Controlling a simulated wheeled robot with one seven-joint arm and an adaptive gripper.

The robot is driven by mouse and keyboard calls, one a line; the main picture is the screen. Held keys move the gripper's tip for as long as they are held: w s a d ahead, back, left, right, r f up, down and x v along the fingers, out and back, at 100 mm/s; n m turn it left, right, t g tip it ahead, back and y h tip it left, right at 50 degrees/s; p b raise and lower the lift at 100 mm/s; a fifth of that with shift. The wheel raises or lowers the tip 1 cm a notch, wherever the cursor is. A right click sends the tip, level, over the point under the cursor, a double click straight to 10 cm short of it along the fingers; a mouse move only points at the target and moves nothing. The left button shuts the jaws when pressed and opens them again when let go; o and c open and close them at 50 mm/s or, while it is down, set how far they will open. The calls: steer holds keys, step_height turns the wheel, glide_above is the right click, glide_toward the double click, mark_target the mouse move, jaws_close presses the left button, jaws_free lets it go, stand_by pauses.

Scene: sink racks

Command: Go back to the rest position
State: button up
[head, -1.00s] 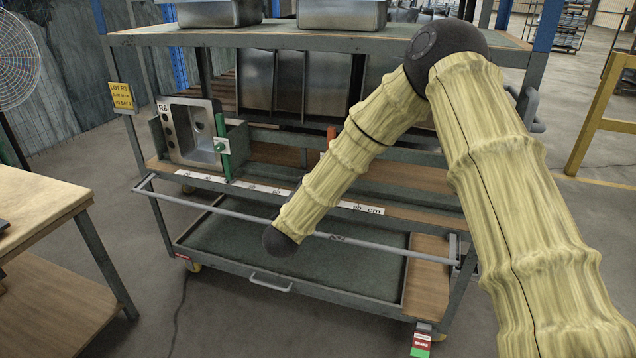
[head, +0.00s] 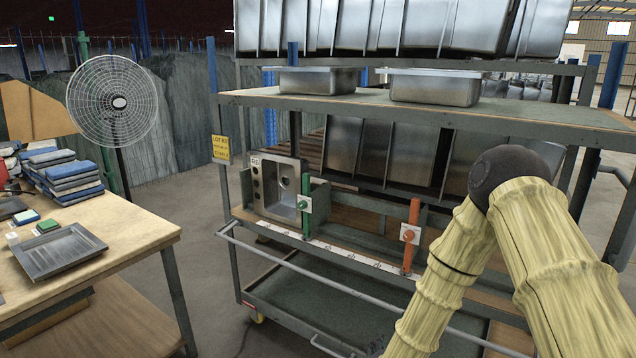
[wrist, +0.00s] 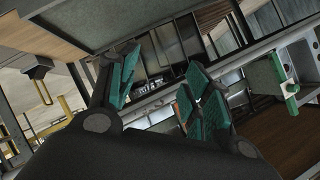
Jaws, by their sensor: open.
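My gripper (wrist: 162,88) shows in the wrist view with its two green-padded fingers apart and nothing between them. In the head view only my sleeved arm shows at the lower right, and the gripper is out of the picture. The rack (head: 450,112) stands in front of me. A steel sink part (head: 276,187) stands upright at the left of its middle level, beside a green post (head: 306,205). An orange post (head: 411,236) stands farther right. In the wrist view the green post (wrist: 285,85) is to the right of the gripper, apart from it.
A wooden table (head: 120,222) at the left holds a grey tray (head: 58,251) and stacked blue pads (head: 68,174). A fan (head: 112,102) stands behind it. Steel basins (head: 437,88) sit on the rack's upper shelf. Floor shows between table and rack.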

steer(key=s+d+f+n+g+y, duration=0.1)
steer(key=s+f+n+g, duration=0.2)
steer(key=s+f, duration=0.55)
steer(key=s+d+f+n+g+y, duration=0.1)
steer(key=s+f+n+g, duration=0.2)
steer(key=s, duration=1)
steer(key=s+d+f+n+g+y, duration=0.1)
steer(key=s+f+n+g, duration=0.4)
steer(key=s, duration=0.6)
steer(key=s+d+g, duration=0.1)
steer(key=s+d, duration=0.1)
steer(key=s, duration=0.8)
step_height(320, 180, up, 12)
steer(key=p, duration=1.2)
steer(key=shift+w+a+f+n+p, duration=0.25)
steer(key=shift+w+n+p, duration=0.05)
steer(key=shift+n+p, duration=0.1)
